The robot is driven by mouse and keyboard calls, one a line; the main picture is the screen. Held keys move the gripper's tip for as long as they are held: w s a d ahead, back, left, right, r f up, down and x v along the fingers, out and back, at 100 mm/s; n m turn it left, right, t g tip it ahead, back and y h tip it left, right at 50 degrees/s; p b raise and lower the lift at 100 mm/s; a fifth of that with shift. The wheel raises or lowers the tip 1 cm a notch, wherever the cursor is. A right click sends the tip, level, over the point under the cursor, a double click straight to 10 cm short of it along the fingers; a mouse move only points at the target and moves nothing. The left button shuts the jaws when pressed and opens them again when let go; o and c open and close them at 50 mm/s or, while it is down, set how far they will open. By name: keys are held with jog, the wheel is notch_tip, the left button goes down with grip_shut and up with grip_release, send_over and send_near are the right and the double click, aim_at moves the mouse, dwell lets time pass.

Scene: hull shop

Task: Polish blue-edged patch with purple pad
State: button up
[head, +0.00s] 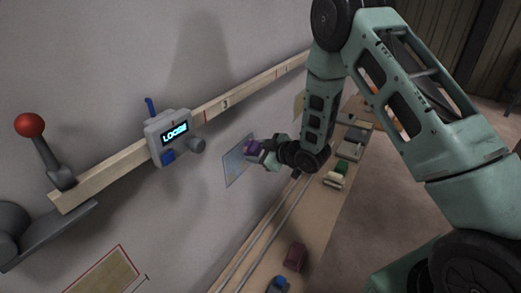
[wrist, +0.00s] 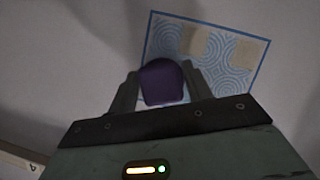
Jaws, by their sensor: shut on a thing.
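The blue-edged patch (head: 234,164) is on the grey wall, below the wooden rail. In the wrist view the patch (wrist: 232,52) shows a swirl pattern and two plain beige areas near its top and right. My gripper (head: 259,150) is shut on the purple pad (wrist: 163,82), which sits between its two fingers. In the head view the purple pad (head: 253,148) is at the right part of the patch. The pad covers the patch's lower left in the wrist view. I cannot tell whether it touches the wall.
A wooden rail (head: 235,101) runs along the wall with a grey box (head: 168,134) with a lit display and a red-knobbed lever (head: 45,150). A red-edged patch (head: 103,272) is lower left.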

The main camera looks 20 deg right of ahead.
jog(key=shift+s+a+b, duration=0.5)
jog(key=shift+s+a, duration=0.7)
jog(key=shift+a, duration=0.4)
jog(key=shift+s+a+b, duration=0.55)
jog(key=shift+s+a, duration=0.6)
jog(key=shift+a, duration=0.5)
jog(key=shift+s+a+b, duration=0.5)
jog(key=shift+s+a, duration=0.7)
jog(key=shift+a, duration=0.4)
jog(key=shift+f+b, duration=1.1)
jog(key=shift+w+d+r+b, duration=0.1)
jog(key=shift+w+d+b, duration=0.05)
jog(key=shift+w+d, duration=0.6)
jog(key=shift+w+d+f+b, duration=0.15)
jog(key=shift+w+d, duration=0.35)
jog(key=shift+d, duration=0.5)
jog(key=shift+w+d+r+b, duration=0.15)
jog(key=shift+w+d, duration=0.45)
jog(key=shift+d, duration=0.25)
